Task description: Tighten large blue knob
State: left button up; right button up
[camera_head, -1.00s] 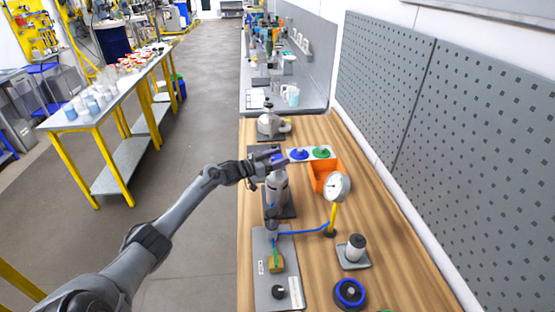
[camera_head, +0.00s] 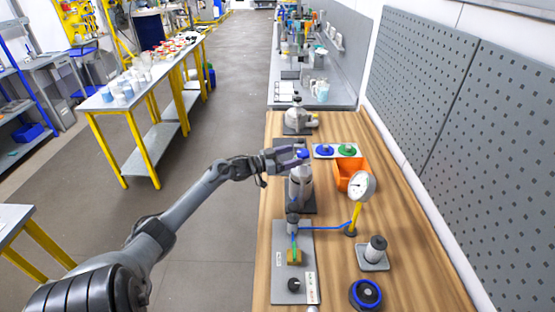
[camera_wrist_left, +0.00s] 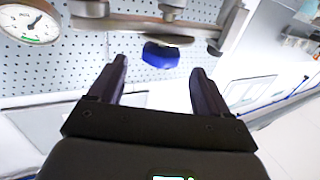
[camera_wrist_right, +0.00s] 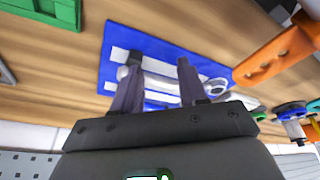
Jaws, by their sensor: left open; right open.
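My left gripper (camera_wrist_left: 160,72) is open and empty. In the head view the left gripper (camera_head: 288,158) is beside the knob, coming from the left; I cannot tell whether it touches. My right gripper (camera_wrist_right: 160,68) is open and empty, over a blue-and-white panel (camera_wrist_right: 110,65) on the wood; it is not visible in the head view.
An orange bin (camera_head: 352,176), a gauge (camera_head: 362,186) and a blue ring (camera_head: 366,294) stand to the right. A perforated wall panel (camera_head: 490,150) bounds the bench.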

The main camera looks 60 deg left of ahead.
pick_arm(q)
jog(key=shift+s+a, duration=0.1)
jog(key=shift+s, duration=2.5)
pick_arm(e)
jog(key=shift+a+r, duration=0.1)
pick_arm(q)
jog(key=shift+r, duration=0.1)
